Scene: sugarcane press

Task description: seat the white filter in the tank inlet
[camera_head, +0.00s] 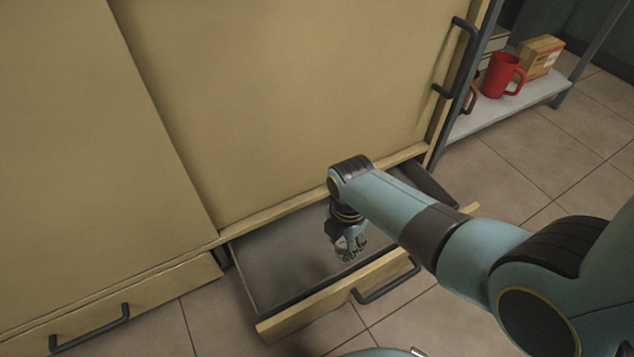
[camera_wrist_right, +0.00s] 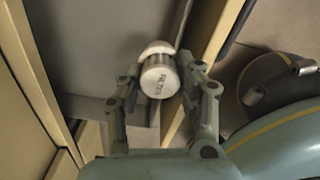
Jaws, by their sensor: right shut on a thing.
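My right gripper (camera_head: 350,249) reaches down over an open drawer in the head view. In the right wrist view my right gripper (camera_wrist_right: 163,95) is shut on a white and metallic cylinder, the filter (camera_wrist_right: 160,82), with a round end facing the camera and a rounded white part behind it. In the head view the filter is mostly hidden by the fingers. The drawer (camera_head: 275,265) is grey inside, with a wooden front. I cannot tell whether the filter touches the drawer floor. The tank inlet is not in view. My left gripper is not in view.
A tall tan cabinet (camera_head: 290,90) stands behind the drawer. A shut drawer front (camera_head: 120,300) is at the lower left. A shelf (camera_head: 510,112) at the upper right holds a red mug (camera_head: 502,75) and a cardboard box (camera_head: 541,57). Tiled floor (camera_head: 575,150) is clear at the right.

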